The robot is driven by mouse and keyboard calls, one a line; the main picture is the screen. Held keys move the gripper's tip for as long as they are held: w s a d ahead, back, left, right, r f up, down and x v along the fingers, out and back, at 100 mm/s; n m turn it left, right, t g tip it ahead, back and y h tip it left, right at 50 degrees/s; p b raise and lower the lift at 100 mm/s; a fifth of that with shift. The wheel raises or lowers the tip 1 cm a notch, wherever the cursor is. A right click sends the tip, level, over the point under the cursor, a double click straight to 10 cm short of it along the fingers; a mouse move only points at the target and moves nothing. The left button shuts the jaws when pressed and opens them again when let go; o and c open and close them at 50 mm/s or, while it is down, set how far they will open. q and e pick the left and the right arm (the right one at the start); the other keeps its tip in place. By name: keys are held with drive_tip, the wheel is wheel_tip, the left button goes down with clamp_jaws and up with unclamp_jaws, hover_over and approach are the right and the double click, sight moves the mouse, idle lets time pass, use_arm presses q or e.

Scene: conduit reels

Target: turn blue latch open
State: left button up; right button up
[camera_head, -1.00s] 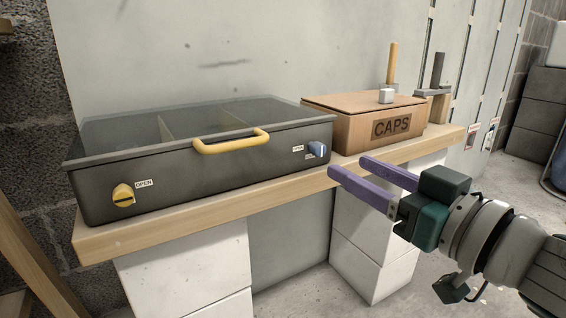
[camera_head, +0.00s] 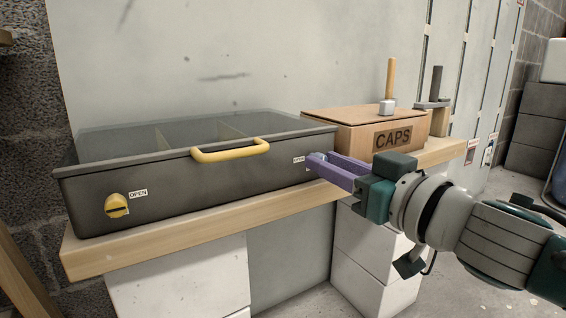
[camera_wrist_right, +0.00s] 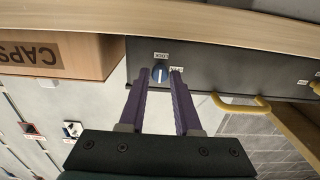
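The blue latch (camera_wrist_right: 160,73) is a small round knob on the front of the dark grey case (camera_head: 200,182), near the case's right end. In the head view my right gripper's fingers hide most of it. My right gripper (camera_head: 321,161) has its purple fingers at the latch. In the right wrist view the gripper (camera_wrist_right: 160,80) is open, with one fingertip on each side of the latch. I cannot tell whether the fingers touch it. Small white labels sit beside the latch. My left gripper is not in view.
The case has a yellow handle (camera_head: 230,150), a yellow latch (camera_head: 117,205) with an OPEN label, and a clear lid. It stands on a wooden shelf (camera_head: 190,233) on white blocks. A CAPS cardboard box (camera_head: 355,136) stands close to the right.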

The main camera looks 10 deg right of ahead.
clamp_jaws()
drive_tip(key=shift+n, duration=0.4)
drive_tip(key=n+p, duration=0.2)
drive_tip(key=n, duration=1.5)
drive_tip(key=shift+a+f, duration=0.1)
idle(0.6)
